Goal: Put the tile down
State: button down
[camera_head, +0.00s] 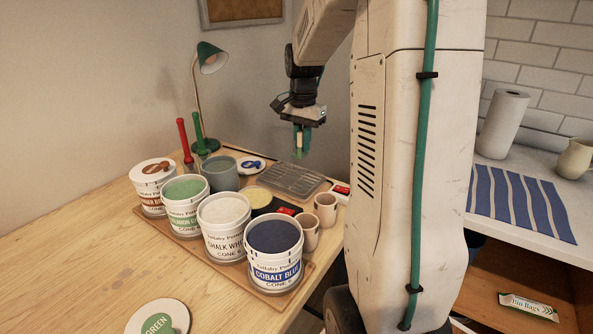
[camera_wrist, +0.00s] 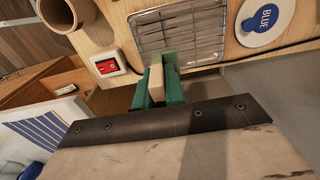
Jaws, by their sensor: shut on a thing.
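My gripper (camera_head: 302,143) has green fingers and is shut on a small tile (camera_head: 299,139), held upright in the air. In the wrist view the fingers (camera_wrist: 159,88) pinch the tile (camera_wrist: 156,73), which shows a cream edge; a pale green part shows beside it. Below and beyond it lies a rectangular metal wire rack (camera_head: 291,180) on the wooden table. The rack also fills the upper middle of the wrist view (camera_wrist: 185,32). The tile appears above the rack's near edge, apart from it; the exact height is hard to tell.
Glaze buckets, including cobalt blue (camera_head: 274,254) and chalk white (camera_head: 224,227), stand on a wooden board. Two small cups (camera_head: 326,209) are near the rack. A red switch (camera_wrist: 107,67) and a white disc marked BLUE (camera_wrist: 266,20) flank it. A green lamp (camera_head: 209,60) stands behind.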

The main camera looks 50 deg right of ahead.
aim_at(302, 157)
notch_tip(302, 157, down, 8)
jog(key=shift+r, duration=0.25)
jog(key=shift+f, duration=0.15)
jog(key=c, duration=1.5)
grip_release()
notch_tip(302, 157, up, 12)
jog(key=s+a+r+n, duration=0.3)
jog(key=s+a+n, duration=0.1)
jog(key=a, duration=0.6)
jog(key=s+a+f+n, duration=0.1)
jog(key=s+a+n, duration=0.3)
jog(key=s+a, duration=0.2)
jog(key=s+a+n, duration=0.4)
jog(key=s+a, duration=0.2)
jog(key=s+a+f+n+t, duration=0.1)
jog(key=s+a+n, duration=0.2)
jog(key=s+a, duration=0.2)
jog(key=shift+s+a+f+n, duration=0.35)
jog(key=shift+s+a+n, duration=0.05)
jog(key=shift+s, duration=0.1)
